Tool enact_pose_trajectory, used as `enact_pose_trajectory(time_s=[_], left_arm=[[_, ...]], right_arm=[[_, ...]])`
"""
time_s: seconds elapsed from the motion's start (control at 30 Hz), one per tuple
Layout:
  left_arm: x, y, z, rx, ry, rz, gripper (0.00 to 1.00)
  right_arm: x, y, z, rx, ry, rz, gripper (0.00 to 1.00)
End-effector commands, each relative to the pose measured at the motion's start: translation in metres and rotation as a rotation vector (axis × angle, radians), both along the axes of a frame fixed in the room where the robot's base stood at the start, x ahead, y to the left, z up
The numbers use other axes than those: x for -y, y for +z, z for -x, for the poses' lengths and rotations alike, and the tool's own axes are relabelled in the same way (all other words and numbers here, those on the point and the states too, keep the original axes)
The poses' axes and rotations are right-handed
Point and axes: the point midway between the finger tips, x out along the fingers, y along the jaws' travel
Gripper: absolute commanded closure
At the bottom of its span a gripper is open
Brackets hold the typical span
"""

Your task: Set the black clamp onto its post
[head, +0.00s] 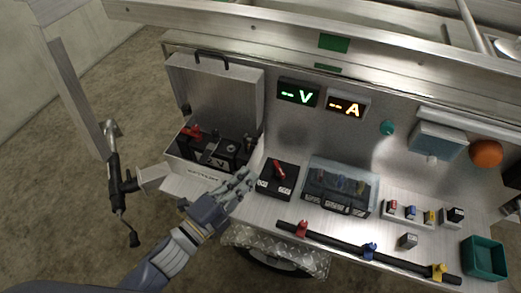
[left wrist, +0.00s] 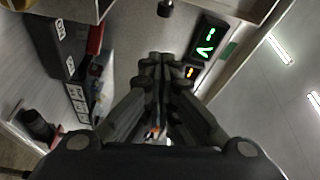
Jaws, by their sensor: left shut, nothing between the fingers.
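My left gripper (head: 243,181) is shut and empty, just in front of the open metal battery box (head: 183,157) and left of the black switch panel (head: 266,188). In the left wrist view its closed fingers (left wrist: 162,62) fill the middle. Inside the box is a dark battery (head: 218,160), with a red clamp (head: 191,132) at its left back. Dark parts sit along the battery's top; I cannot tell which is the black clamp or whether it is on a post. My right gripper is not in view.
The box's lid (head: 220,90) stands open behind. A clear-covered case (head: 340,187) is right of the red-handled switch. A black bar (head: 360,249) with coloured clips runs along the front, and a green bin (head: 484,259) is at far right. Two displays (head: 298,93) hang behind.

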Motion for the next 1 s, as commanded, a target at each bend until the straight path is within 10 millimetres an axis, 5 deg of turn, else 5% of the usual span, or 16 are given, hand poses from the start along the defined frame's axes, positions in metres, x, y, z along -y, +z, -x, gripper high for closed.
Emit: enact_pose_trajectory(time_s=[0.57,1.0], left_arm=[[0.009,0.002,0.003,0.047,-0.044,-0.019,1.0],[0.059,0.009,-0.056,0.049,-0.045,-0.017,1.0]], right_arm=[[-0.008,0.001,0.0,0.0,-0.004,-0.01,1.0],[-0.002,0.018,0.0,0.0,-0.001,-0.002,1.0]])
